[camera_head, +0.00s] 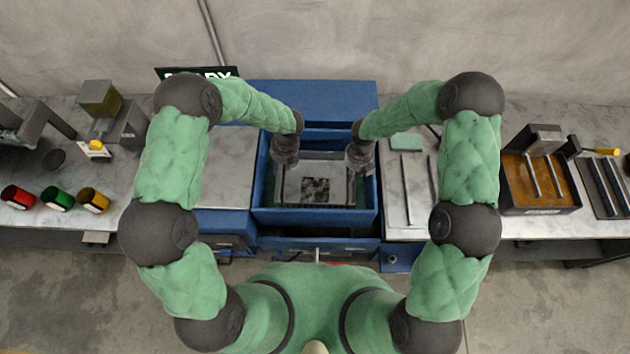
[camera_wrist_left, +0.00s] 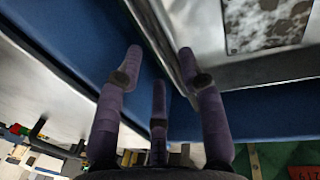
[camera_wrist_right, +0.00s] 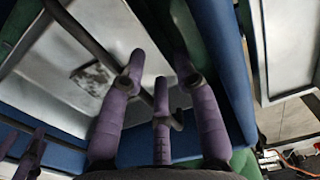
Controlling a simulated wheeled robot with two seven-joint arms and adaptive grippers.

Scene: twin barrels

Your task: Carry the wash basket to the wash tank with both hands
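The blue wash tank (camera_head: 315,217) stands in the middle of the bench. A pale metal, box-like shape that looks like the wash basket (camera_head: 318,168) sits within its walls, with a dark speckled patch inside. My left gripper (camera_head: 287,158) is at its left side and my right gripper (camera_head: 359,160) at its right side. In the left wrist view the fingers (camera_wrist_left: 158,62) straddle a metal edge, tips apart. In the right wrist view the fingers (camera_wrist_right: 160,62) are spread across a thin dark bar (camera_wrist_right: 85,35). I cannot tell whether either gripper holds firmly.
Red, green and yellow cups (camera_head: 58,198) lie on the left bench near a grey machine (camera_head: 100,98). A tray with rods (camera_head: 410,190) is right of the tank. An orange-brown bath (camera_head: 540,182) and a dark rack (camera_head: 605,185) stand further right. A wall is behind.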

